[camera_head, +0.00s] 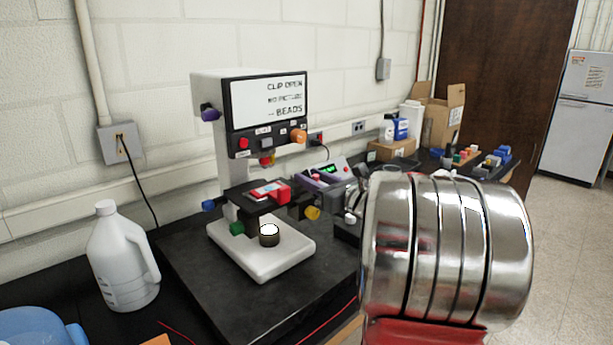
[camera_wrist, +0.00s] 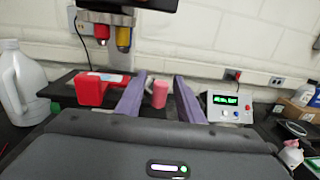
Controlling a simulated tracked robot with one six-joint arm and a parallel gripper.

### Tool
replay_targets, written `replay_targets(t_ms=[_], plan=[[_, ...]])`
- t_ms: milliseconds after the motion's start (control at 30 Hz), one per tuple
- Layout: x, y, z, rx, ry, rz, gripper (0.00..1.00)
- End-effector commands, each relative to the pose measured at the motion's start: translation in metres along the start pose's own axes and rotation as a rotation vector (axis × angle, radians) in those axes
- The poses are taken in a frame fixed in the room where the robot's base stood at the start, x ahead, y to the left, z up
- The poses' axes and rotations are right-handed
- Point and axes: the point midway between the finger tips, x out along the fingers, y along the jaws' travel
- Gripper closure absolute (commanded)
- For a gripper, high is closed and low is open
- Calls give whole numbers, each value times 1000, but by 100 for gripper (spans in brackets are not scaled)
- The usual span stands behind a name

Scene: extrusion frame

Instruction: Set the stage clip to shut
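The microscope (camera_head: 215,150) stands on a dark mat, and its screen (camera_head: 268,98) reads "CLIP OPEN", "NO PICTURE" and "BEADS". A red block (camera_head: 283,192), apparently the stage clip, sits at the right of the dark stage beside a red and white slide (camera_head: 264,188). In the wrist view the red block (camera_wrist: 92,90) is left of my gripper (camera_wrist: 160,84). My gripper's two purple fingers are apart. A pink cylinder (camera_wrist: 160,94) shows between them with gaps on both sides; I cannot tell its depth.
A white jug (camera_head: 122,258) stands left of the microscope. A small box with a green display (camera_wrist: 230,106) is right of my fingers. Objectives (camera_wrist: 112,35) hang above the stage. Cardboard boxes (camera_head: 440,118) and small coloured items are farther right.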

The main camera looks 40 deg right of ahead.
Motion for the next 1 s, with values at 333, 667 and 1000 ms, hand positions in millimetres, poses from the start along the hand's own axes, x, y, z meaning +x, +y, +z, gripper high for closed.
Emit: replay_targets(t_ms=[333,667,1000], plan=[[23,0,0,0,-1,-1,66],[23,-1,0,0,-1,-1,75],[23,-1,0,0,-1,-1,99]])
